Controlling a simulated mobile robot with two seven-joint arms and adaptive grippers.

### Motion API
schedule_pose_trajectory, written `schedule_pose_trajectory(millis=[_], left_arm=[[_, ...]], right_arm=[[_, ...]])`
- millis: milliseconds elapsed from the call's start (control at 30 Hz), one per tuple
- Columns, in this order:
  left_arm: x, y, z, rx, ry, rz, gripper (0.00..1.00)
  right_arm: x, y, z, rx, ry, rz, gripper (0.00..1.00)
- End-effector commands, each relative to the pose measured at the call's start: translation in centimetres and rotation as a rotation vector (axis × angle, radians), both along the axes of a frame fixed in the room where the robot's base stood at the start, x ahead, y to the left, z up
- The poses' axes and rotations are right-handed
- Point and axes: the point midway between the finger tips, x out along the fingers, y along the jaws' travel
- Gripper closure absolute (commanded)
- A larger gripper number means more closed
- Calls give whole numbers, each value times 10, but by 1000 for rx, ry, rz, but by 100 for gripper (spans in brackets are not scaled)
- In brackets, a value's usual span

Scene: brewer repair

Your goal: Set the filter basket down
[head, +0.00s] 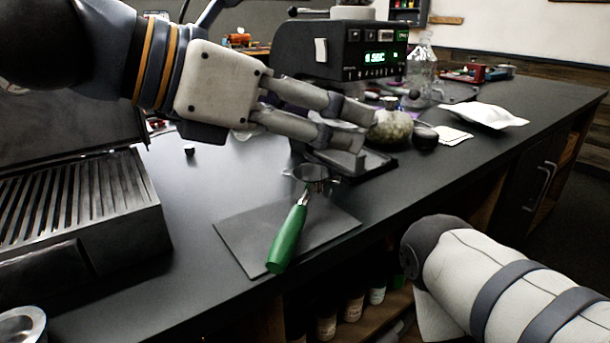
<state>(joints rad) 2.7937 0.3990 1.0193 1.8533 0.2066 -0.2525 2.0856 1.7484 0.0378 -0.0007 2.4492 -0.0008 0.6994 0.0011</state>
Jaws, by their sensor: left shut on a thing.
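My left gripper (366,127) reaches in from the left and is held above the counter, in front of the coffee machine. Its fingers are shut on the filter basket, which the fingers mostly hide, so its shape and tilt are hard to tell. Below the fingertips, a portafilter (289,232) with a green handle lies on a dark grey mat (333,228). Its metal ring points toward the machine and its handle toward the counter's front edge. My right arm shows at the lower right, but its gripper is out of view.
The black coffee machine (292,52) with a lit green display stands behind the gripper. A glass jar (393,126), a small dark bowl (425,139) and a white packet (490,115) are to the right. A ribbed metal appliance (84,205) stands left. Bare counter lies left of the mat.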

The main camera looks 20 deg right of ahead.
Motion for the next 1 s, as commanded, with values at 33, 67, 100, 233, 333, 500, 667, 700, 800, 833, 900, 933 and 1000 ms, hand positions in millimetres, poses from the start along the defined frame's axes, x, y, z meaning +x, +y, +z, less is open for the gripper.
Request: schedule_pose_trajectory(millis=[33,67,100,233,333,500,667,700,800,833,900,933,1000], left_arm=[[20,-1,-18,-2,19,4,70],[30,-1,-24,-1,21,3,70],[43,-2,-30,-2,19,4,70],[80,-3,-53,-1,21,2,70],[97,-4,-74,0,18,1,70],[113,-4,-89,-1,11,1,70],[118,-4,-112,1,7,0,70],[119,-4,-115,1,4,1,70],[119,-4,-119,0,3,2,70],[119,-4,-119,0,3,2,70],[119,-4,-120,1,3,1,70],[119,-4,-120,1,4,2,40],[119,-4,-120,1,4,2,25]], right_arm=[[-8,0,-9,0,27,0,60],[-11,0,-11,-1,35,0,60],[-13,0,-14,0,45,1,60],[-22,0,-23,-1,72,2,60],[-26,0,-29,0,87,3,60],[-30,0,-33,0,98,3,60],[-26,0,-29,-1,88,4,60],[-26,0,-28,-1,85,3,60],[-26,0,-28,-1,85,3,60],[-26,0,-29,-1,85,3,60],[-26,0,-29,-1,86,3,60],[-26,0,-29,-1,86,3,60],[-26,0,-29,-1,86,3,60]])
